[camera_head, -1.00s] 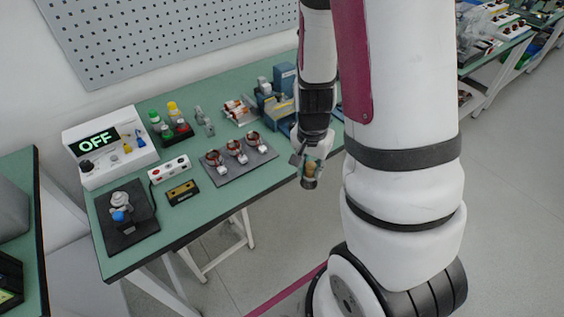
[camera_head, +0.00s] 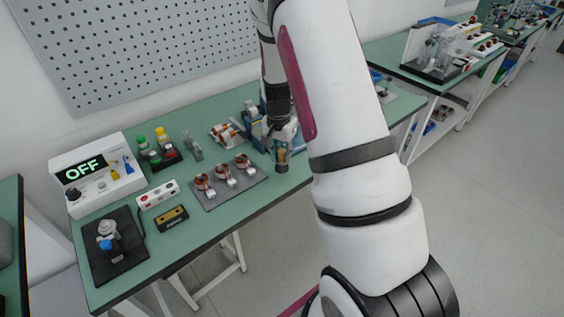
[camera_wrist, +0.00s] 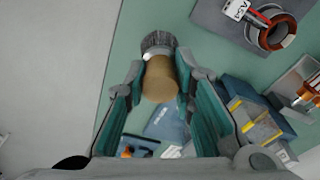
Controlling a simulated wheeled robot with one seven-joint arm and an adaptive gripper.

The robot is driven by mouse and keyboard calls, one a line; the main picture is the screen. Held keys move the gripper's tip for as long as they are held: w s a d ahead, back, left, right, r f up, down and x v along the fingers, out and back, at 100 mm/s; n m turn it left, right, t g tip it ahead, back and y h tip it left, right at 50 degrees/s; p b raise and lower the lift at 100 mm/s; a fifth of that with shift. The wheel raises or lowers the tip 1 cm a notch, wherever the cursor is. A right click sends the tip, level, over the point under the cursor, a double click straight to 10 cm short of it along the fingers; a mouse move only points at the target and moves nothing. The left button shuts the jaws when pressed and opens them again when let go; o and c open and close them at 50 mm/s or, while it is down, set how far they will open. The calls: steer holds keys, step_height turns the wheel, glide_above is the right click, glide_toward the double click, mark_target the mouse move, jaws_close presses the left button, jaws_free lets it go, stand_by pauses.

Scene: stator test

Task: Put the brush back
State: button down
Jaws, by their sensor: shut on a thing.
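The brush (camera_head: 282,157) has a tan wooden handle and dark bristles. My gripper (camera_head: 283,141) is shut on it near the front edge of the green table, to the right of the grey mat with three stators. In the wrist view, the brush handle (camera_wrist: 161,80) sits between the two fingers (camera_wrist: 160,88), with the grey bristle end (camera_wrist: 158,43) pointing away from the palm. Blue containers stand behind and beside my gripper, partly hidden by my arm. I cannot tell which of them is the brush's place.
The grey mat (camera_head: 215,202) holds three copper-wound stators. A blue box with a yellow stripe (camera_wrist: 252,112) stands close to the right finger in the wrist view. The tester reading OFF (camera_head: 100,177) is at the left. The table's front edge runs near my gripper.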

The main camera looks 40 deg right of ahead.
mark_target(282, 162)
steer(key=shift+s+f, duration=0.1)
steer(key=shift+f, duration=1.65)
steer(key=c, duration=1.3)
jaws_free()
steer(key=shift+f, duration=0.15)
steer(key=shift+c, duration=0.2)
